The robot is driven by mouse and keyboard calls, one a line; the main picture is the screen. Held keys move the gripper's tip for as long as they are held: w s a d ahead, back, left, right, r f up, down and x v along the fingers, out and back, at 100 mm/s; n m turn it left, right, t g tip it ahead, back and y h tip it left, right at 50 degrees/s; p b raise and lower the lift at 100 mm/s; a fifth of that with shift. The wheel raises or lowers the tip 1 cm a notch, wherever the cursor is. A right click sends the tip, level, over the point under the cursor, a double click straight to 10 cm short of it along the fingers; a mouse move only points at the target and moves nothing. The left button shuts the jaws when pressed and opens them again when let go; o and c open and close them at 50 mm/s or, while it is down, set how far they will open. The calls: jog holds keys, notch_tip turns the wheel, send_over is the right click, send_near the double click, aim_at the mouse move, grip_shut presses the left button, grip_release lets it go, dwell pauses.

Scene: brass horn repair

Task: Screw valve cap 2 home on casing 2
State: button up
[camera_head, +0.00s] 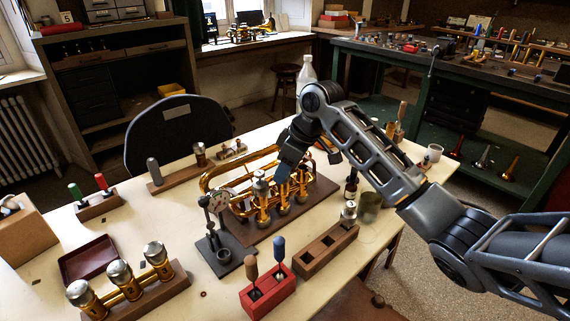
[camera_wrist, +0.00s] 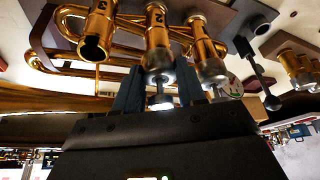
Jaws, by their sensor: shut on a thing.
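The brass horn (camera_head: 238,176) lies on a wooden board (camera_head: 325,192) on the table. My gripper (camera_head: 284,172) points down over the middle casing. In the wrist view, which sees the horn upside down, my two gripper fingers (camera_wrist: 160,90) are shut on silver valve cap 2 (camera_wrist: 161,77), with a stem and button between them. The cap sits at the mouth of casing 2 (camera_wrist: 157,35), marked "2", roughly in line with it. I cannot tell how far it is seated. A neighbouring casing carries a silver cap (camera_wrist: 213,71); the other casing (camera_wrist: 94,45) has an open, dark mouth.
A dial gauge stand (camera_head: 217,205) stands close at the horn's left. A wooden rack (camera_head: 325,252) with a silver-topped part (camera_head: 349,211) is at the front right. A red tool block (camera_head: 268,294) and a stand of silver-topped brass parts (camera_head: 130,290) are in front.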

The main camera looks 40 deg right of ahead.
jog(key=shift+m+p, duration=0.3)
jog(key=shift+m, duration=0.2)
jog(key=shift+r+m+h+p, duration=0.1)
jog(key=shift+m+h+p, duration=0.25)
jog(key=shift+p, duration=0.25)
jog(key=shift+a+m+h+p, duration=0.2)
jog(key=shift+m+h+p, duration=0.45)
jog(key=shift+m+p, duration=1.1)
jog(key=shift+t, duration=0.3)
jog(key=shift+d+m, duration=0.1)
jog(key=shift+m, duration=0.4)
jog(key=shift+m+h+p, duration=0.3)
jog(key=shift+m+p, duration=0.1)
jog(key=shift+p, duration=0.4)
